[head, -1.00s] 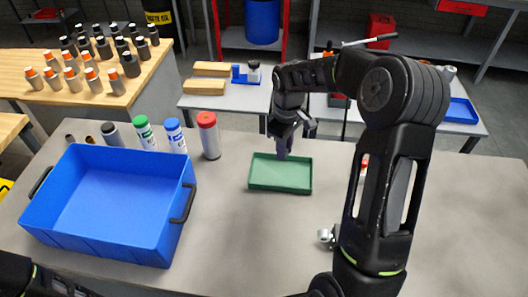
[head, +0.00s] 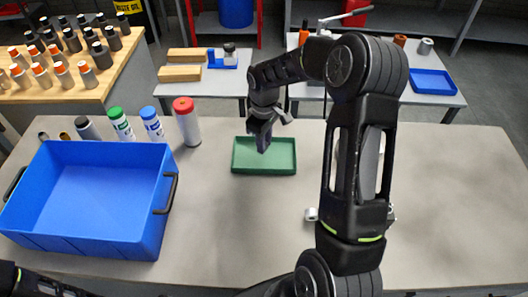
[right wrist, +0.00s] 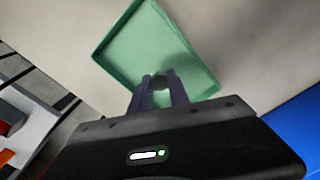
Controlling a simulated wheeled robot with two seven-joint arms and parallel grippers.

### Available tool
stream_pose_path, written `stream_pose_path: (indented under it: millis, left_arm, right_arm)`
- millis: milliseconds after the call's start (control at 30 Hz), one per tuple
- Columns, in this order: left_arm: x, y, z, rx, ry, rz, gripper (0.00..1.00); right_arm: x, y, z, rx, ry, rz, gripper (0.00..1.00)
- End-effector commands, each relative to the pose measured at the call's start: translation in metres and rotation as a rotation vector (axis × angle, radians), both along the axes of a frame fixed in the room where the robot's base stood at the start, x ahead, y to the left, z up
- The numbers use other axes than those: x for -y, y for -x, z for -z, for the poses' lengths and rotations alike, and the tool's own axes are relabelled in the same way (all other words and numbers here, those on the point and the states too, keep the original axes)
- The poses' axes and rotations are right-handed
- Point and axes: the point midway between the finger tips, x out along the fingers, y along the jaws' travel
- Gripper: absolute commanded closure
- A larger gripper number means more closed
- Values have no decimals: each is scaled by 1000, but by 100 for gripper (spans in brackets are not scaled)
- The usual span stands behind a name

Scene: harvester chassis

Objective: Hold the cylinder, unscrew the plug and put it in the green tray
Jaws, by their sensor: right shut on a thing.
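The green tray (head: 264,168) lies on the table near the middle. My right gripper (head: 262,148) points down over its back part. In the right wrist view, my right gripper (right wrist: 159,88) is shut on a small dark piece, apparently the plug (right wrist: 159,81), with the green tray (right wrist: 140,45) behind it. I cannot tell from the pictures whether the plug touches the tray. My right forearm hides much of the table to the right; a small metal fitting (head: 311,214) shows beside it, possibly part of the cylinder. My left gripper is out of view.
A blue crate (head: 85,240) stands on the left of the table. Behind it are several bottles, including a red-capped one (head: 187,122). The table's right side is clear.

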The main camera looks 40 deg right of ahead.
Motion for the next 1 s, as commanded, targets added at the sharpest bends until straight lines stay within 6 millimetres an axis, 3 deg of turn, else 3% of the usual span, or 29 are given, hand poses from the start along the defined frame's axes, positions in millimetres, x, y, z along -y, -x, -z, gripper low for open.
stream_pose_path:
  millis: [233,500,933,967,1000]
  left_arm:
    - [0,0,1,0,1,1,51]
    - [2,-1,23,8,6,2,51]
    - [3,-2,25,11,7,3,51]
    - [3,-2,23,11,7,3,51]
    - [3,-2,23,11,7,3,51]
  right_arm:
    - [0,0,2,0,0,0,100]
    - [0,0,37,-1,-1,0,100]
    - [0,0,41,0,0,0,100]
    - [0,0,39,0,0,0,76]
    - [0,0,39,0,0,0,73]
